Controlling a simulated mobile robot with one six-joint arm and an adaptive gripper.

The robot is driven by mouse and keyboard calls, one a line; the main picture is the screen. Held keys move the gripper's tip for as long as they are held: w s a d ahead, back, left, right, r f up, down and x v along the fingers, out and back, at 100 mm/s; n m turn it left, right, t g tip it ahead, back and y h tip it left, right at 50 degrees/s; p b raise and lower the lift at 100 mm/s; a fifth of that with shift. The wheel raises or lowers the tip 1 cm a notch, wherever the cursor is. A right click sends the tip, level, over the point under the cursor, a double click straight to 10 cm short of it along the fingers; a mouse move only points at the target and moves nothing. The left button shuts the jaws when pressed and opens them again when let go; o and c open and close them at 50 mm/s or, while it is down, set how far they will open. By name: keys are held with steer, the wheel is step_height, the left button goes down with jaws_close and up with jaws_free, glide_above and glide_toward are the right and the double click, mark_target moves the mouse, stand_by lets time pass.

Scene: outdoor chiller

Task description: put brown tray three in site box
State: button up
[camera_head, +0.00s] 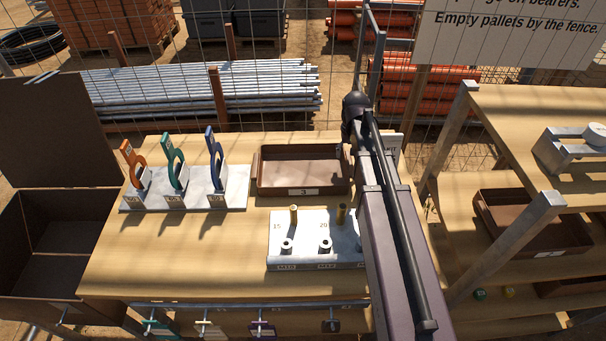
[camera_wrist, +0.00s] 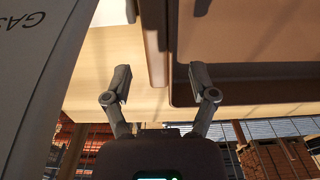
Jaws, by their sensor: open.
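My gripper (camera_wrist: 159,76) is open and empty in the wrist view. One finger is on each side of the tray's wall (camera_wrist: 156,50) in that picture; I cannot tell whether they touch it. In the head view my arm hides the gripper at the tray's right end.
A stand (camera_head: 235,190) with orange, green and blue gauges is left of the tray. A metal block (camera_head: 300,250) with brass pins is in front of it. Another brown tray (camera_head: 525,240) is on the right rack. A grey panel (camera_wrist: 35,65) is close at left in the wrist view.

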steer(key=shift+f+b, duration=1)
steer(key=shift+f, duration=0.3)
jaws_close()
